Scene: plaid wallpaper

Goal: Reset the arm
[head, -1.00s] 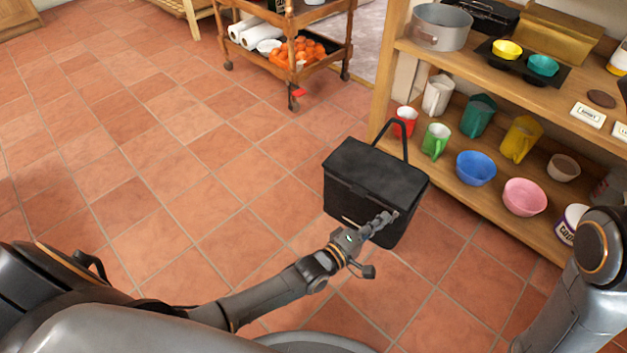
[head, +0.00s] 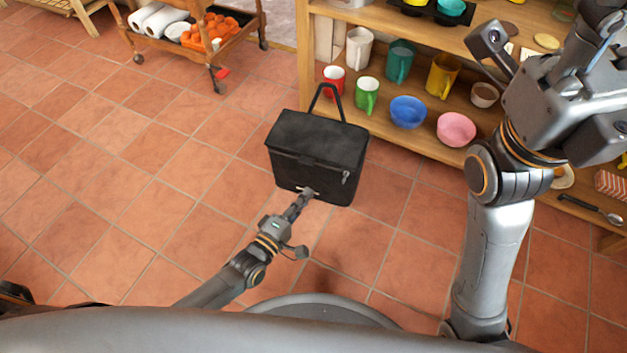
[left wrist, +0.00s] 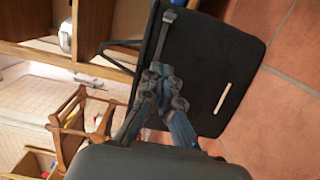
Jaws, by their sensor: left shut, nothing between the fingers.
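My left gripper (head: 306,194) is in the middle of the head view. Its fingers are shut with nothing between them. They overlap the lower front of a black box-shaped bag (head: 318,150) with a raised handle; I cannot tell whether they touch it. In the left wrist view the shut left gripper (left wrist: 160,76) shows in front of the dark bag (left wrist: 220,60), which has a pale strip on its face. My right arm rises at the right of the head view. Its gripper (head: 560,85) is large and partly cut off by the frame edge, so its fingers are unclear.
A wooden shelf unit (head: 385,20) behind the bag holds mugs, a blue bowl (head: 408,112) and a pink bowl (head: 456,129). A wooden cart (head: 213,60) stands at the back left. Tiled floor (head: 100,190) at the left is clear.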

